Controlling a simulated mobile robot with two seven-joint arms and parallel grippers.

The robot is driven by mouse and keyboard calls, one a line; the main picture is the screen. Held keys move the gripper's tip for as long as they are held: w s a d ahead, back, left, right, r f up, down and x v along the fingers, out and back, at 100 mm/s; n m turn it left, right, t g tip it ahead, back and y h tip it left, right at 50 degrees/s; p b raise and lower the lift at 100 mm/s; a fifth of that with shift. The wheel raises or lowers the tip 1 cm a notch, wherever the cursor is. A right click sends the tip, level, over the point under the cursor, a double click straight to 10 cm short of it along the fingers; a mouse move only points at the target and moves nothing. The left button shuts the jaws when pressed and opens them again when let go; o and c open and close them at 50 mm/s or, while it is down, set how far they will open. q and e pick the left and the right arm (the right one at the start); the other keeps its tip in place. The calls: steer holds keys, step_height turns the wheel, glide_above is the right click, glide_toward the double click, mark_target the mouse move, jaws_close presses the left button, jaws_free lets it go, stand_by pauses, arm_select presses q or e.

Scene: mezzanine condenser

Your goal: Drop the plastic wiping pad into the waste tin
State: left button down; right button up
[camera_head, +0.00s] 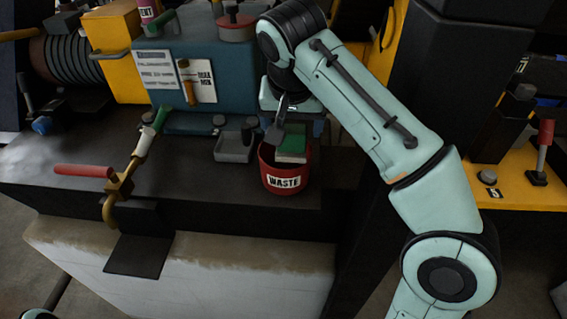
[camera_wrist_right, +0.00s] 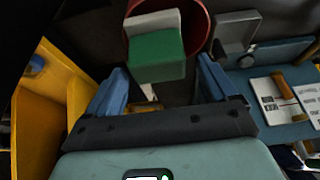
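The green-and-white wiping pad (camera_head: 292,146) is at the mouth of the red waste tin (camera_head: 284,180), its upper part above the rim. In the right wrist view the pad (camera_wrist_right: 158,56) overlaps the red tin (camera_wrist_right: 197,30), just beyond my fingertips. My right gripper (camera_head: 297,127) is above the tin. Its blue fingers are spread apart in the right wrist view (camera_wrist_right: 162,78), with no contact with the pad visible. I cannot tell whether the pad rests on anything. The tin's inside is mostly hidden. My left gripper is not in view.
A small grey tray (camera_head: 233,149) stands left of the tin. A blue cabinet (camera_head: 215,55) with labels is behind. The dark bench top (camera_head: 190,190) has bare room left of the tin.

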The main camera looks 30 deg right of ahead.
steer(key=shift+r, duration=0.1)
steer(key=shift+v, duration=3.7)
